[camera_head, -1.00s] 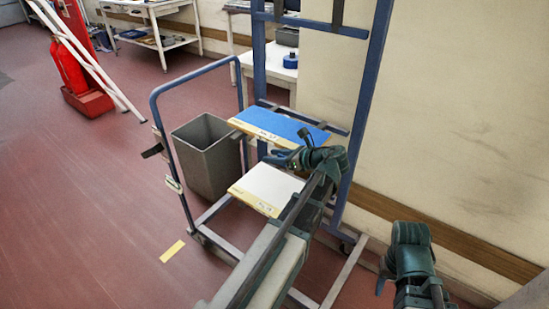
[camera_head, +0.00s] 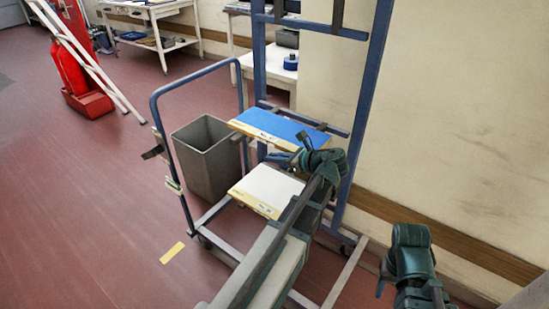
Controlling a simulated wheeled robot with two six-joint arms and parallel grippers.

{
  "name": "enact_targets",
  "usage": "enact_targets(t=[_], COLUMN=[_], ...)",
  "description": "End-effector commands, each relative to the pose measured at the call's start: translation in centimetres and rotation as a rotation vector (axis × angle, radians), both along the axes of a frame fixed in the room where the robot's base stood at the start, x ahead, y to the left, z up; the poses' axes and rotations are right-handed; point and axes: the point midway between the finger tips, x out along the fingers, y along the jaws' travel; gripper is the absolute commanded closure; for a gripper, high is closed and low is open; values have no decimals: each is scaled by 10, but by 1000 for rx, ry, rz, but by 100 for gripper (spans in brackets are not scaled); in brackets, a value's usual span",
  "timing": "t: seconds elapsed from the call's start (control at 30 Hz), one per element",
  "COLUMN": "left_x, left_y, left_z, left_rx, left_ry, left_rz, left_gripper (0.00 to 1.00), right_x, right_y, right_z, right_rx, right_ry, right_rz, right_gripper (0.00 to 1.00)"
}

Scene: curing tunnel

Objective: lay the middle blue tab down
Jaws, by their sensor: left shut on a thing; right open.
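A blue-framed trolley rack (camera_head: 370,95) carries a blue-topped board (camera_head: 282,127) and, lower down, a white-topped board (camera_head: 266,188), both with yellowish labelled front edges. My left gripper (camera_head: 305,141) is at the right end of the blue-topped board, in front of the rack. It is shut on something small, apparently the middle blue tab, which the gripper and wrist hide. I cannot tell the tab's tilt. A bluish part (camera_head: 282,158) shows just below the board, left of the gripper. My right gripper (camera_head: 385,275) is low at the right, open, away from the rack; its fingers are barely visible.
A grey bin (camera_head: 205,160) stands left of the boards, behind the trolley's blue handle (camera_head: 155,110). A beige wall (camera_head: 460,120) closes the right side. A white table (camera_head: 270,72) stands behind. Red floor (camera_head: 90,210) is clear at the left.

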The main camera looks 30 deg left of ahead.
Motion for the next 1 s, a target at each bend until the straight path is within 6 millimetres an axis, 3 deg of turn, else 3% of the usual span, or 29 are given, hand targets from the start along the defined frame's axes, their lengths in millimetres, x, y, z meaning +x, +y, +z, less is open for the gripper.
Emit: enact_targets(t=[0.47, 1.0], left_x=[-12, -19], left_y=[0, 1], left_z=[-6, -16], left_rx=[-33, -75], left_ry=[-392, -904], left_rz=[0, -1], left_gripper=[100, 100], right_x=[0, 0], right_y=[0, 0], right_z=[-14, -51], right_rx=[0, 0], right_ry=[0, 0], right_rz=[0, 0], right_gripper=[50, 50])
